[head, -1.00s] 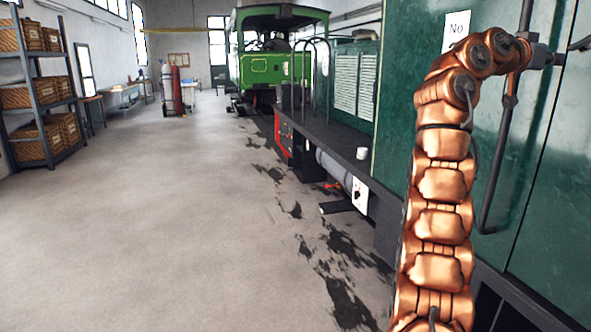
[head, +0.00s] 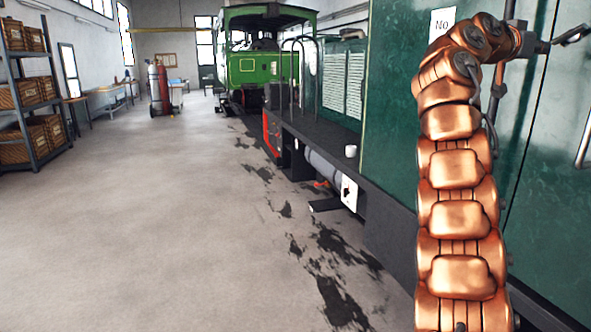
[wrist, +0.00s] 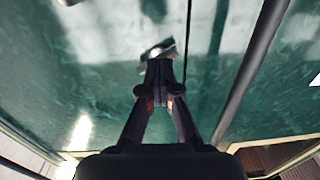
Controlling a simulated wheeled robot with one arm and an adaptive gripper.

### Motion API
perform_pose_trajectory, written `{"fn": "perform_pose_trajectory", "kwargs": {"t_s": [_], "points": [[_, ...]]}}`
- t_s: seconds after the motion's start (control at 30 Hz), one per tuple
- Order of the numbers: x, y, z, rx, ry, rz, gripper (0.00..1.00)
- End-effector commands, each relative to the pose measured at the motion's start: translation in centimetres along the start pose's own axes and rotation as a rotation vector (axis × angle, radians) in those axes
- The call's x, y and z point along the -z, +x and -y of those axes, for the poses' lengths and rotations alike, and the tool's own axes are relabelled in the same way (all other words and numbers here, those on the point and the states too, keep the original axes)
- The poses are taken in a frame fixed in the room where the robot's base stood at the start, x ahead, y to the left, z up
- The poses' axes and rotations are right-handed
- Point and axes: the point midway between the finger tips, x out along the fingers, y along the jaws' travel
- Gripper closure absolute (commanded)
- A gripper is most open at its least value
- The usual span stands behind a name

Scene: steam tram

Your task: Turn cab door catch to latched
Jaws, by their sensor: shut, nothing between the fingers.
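The cab door catch (head: 573,36) is a small metal lever on the green cab side, at the upper right of the head view. It also shows in the wrist view as a bright metal piece (wrist: 157,49) just beyond my fingertips. My gripper (head: 547,46) is at the end of my copper-coloured arm, just left of the catch. In the wrist view my gripper (wrist: 159,64) has its fingers together with nothing held. The tips appear to overlap the catch's lower edge; I cannot tell whether they touch it. The catch's turned position is unclear.
A dark vertical handrail (wrist: 249,75) runs close to the right of my gripper in the wrist view. A silver handle (head: 584,143) is at the head view's right edge. The floor (head: 150,230) at left is clear.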

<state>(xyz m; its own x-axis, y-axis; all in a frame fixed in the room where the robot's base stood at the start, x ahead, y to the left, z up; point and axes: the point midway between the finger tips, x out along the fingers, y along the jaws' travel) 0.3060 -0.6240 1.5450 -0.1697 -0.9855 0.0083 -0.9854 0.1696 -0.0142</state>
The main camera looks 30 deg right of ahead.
Motion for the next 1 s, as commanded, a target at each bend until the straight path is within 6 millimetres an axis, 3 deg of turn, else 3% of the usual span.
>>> {"fn": "perform_pose_trajectory", "kwargs": {"t_s": [0.17, 0.57, 1.0], "points": [[-0.6, -0.2, -1.2, -0.025, -0.010, 0.001, 1.00], [-1.3, 0.2, -1.5, -0.037, -0.015, 0.009, 1.00], [-1.4, 4.5, -1.5, -0.035, -0.014, 0.012, 1.00]]}}
